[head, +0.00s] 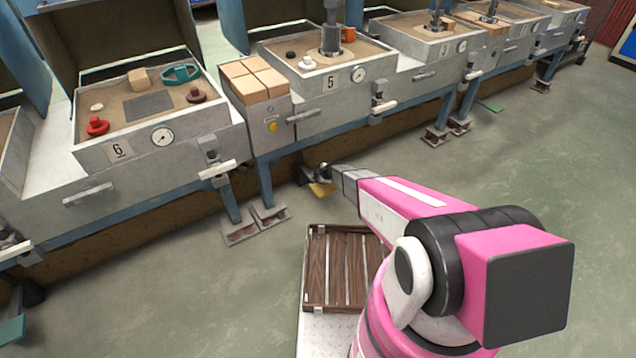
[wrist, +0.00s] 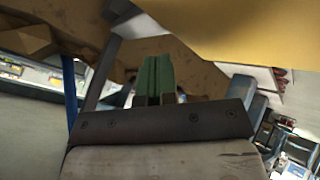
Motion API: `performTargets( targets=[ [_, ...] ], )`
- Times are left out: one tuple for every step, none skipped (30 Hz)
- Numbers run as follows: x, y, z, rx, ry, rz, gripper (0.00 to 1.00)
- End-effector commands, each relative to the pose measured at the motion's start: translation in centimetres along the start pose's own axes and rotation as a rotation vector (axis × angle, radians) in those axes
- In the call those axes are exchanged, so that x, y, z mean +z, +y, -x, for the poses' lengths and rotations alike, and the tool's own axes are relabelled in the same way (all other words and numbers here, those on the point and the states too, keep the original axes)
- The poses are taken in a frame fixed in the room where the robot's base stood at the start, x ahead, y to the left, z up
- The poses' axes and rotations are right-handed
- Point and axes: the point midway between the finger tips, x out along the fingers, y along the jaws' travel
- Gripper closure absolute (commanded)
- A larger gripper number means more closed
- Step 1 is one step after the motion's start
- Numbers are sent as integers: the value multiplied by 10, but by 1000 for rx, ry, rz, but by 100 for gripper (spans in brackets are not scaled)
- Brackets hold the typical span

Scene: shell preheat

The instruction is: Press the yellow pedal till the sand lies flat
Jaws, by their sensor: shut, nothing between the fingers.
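The yellow pedal (head: 321,189) sits low at the foot of the bench, under the section left of number 5. A broad yellow surface (wrist: 240,30), likely the pedal, fills the upper right of the wrist view, very close. My gripper (head: 324,170) is right at the pedal, partly hidden by my pink arm. Its green fingers (wrist: 158,78) are together and empty. I cannot tell whether they touch the pedal. The sand in box 5 (head: 367,48) holds a grey upright post (head: 330,35) and small pieces. The sand in box 6 (head: 150,118) has a dark flat patch and several pieces.
Blue bench legs (head: 264,183) with feet bolted to the floor stand left of the pedal. Tan blocks (head: 255,78) and a yellow button (head: 272,127) are above it. A slatted wooden crate (head: 308,270) lies beside my arm. The floor at right (head: 530,170) is clear.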

Motion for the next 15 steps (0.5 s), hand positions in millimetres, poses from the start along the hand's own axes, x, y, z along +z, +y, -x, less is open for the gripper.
performTargets(
  targets=[
    [0,0,0,0,0,0,100],
    [0,0,0,0,0,0,100],
    [0,0,0,0,0,0,100],
    [0,0,0,1,0,0,100],
    [-1,1,0,1,0,0,100],
    [-1,2,1,1,0,0,100],
    [-2,2,2,1,0,1,100],
    [-3,3,4,1,0,1,100],
    [-4,4,6,1,0,1,100],
    [-6,6,7,1,0,1,100],
    [-7,7,9,2,0,1,100],
    [-9,9,12,2,0,1,100],
    [-10,10,13,1,0,1,100],
    [-11,11,15,1,1,1,100],
    [-13,13,18,1,1,1,100]
  ],
)
